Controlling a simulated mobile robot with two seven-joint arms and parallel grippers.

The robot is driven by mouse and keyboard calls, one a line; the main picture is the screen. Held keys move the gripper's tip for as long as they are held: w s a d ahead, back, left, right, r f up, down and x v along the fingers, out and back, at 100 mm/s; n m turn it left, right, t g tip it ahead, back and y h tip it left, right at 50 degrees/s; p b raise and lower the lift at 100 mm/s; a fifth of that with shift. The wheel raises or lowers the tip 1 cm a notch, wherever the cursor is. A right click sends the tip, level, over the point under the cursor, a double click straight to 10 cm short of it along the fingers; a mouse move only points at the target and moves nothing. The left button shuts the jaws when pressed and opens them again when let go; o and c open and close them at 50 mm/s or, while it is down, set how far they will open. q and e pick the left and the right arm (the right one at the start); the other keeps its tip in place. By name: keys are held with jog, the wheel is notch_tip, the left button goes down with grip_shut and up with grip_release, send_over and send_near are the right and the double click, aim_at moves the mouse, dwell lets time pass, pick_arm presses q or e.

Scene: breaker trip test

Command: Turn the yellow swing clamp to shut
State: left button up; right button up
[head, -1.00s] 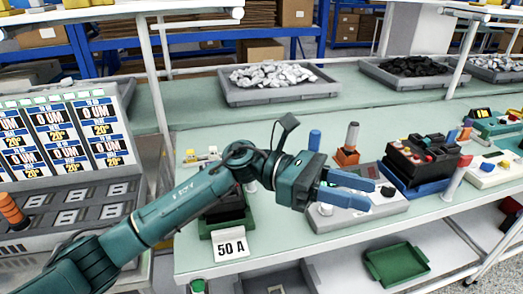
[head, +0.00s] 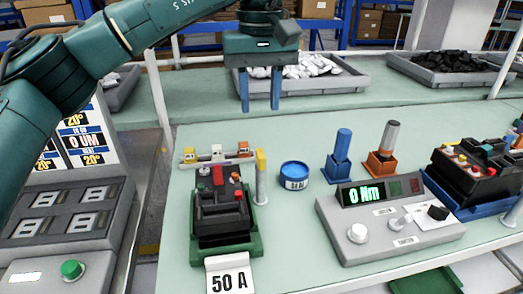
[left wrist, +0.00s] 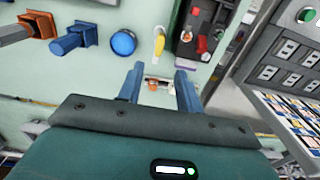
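The yellow swing clamp (head: 261,162) sits on top of a pale upright post, at the right of the black breaker (head: 220,212) in its green holder (head: 251,243). In the left wrist view the clamp (left wrist: 160,44) is a short yellow bar beside the breaker (left wrist: 200,27). My left gripper (head: 260,108) points down with two blue fingers apart and nothing between them. It is above the bench, and in the head view it appears above the clamp, apart from it. In the left wrist view its fingertips (left wrist: 160,71) lie just below the clamp. My right gripper is out of view.
A rail with small coloured blocks (head: 216,155) is behind the breaker. A round blue tin (head: 294,176), blue (head: 341,150) and orange (head: 383,160) upright tools and a grey meter reading 0 Nm (head: 388,228) stand to the right. A 50 A card (head: 229,277) is in front.

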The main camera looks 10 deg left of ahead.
aim_at(260, 153)
pick_arm(q)
notch_tip(260, 153, down, 11)
jog(key=shift+r+b, duration=0.1)
jog(key=shift+b, duration=0.25)
jog(key=shift+c, duration=0.4)
grip_shut()
